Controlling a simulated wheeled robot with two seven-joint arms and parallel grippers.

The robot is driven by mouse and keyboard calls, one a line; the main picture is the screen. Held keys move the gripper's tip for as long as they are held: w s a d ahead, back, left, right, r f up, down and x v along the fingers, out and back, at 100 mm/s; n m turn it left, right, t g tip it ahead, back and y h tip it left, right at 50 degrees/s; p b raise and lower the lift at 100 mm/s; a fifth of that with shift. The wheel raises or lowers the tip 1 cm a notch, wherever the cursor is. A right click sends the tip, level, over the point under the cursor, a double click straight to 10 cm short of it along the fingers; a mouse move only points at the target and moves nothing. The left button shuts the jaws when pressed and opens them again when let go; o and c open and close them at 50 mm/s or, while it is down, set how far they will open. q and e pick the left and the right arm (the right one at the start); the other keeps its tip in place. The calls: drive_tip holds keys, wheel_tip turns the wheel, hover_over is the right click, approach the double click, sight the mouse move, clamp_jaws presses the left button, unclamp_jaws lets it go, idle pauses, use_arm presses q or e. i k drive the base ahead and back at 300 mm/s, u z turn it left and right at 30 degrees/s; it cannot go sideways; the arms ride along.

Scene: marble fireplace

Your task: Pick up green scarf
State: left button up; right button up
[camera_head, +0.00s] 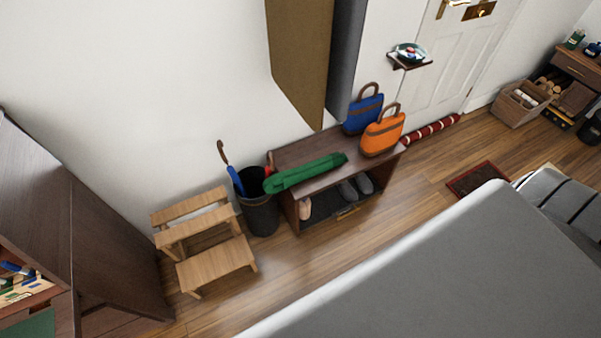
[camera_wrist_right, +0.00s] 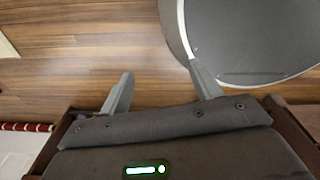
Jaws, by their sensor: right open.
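The green scarf (camera_head: 305,173) lies as a long folded roll across the top of a dark wooden shoe bench (camera_head: 335,181) against the wall in the head view. Its left end reaches the bench's left edge. My right gripper (camera_wrist_right: 158,70) shows in its wrist view with its two fingers apart and nothing between them, above the wooden floor. The scarf does not show in that wrist view. My left gripper is in neither view.
A blue bag (camera_head: 362,113) and an orange bag (camera_head: 383,134) stand at the bench's right end. Shoes sit on its lower shelf. A dark umbrella bin (camera_head: 262,215) and wooden step stool (camera_head: 216,262) stand left. A red striped roll (camera_head: 432,130) lies right. Bare floor lies in front.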

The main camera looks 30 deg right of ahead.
sight(277, 182)
drive_tip(key=z, duration=2.05)
drive_tip(key=i, duration=1.2)
drive_tip(key=u, duration=2.3)
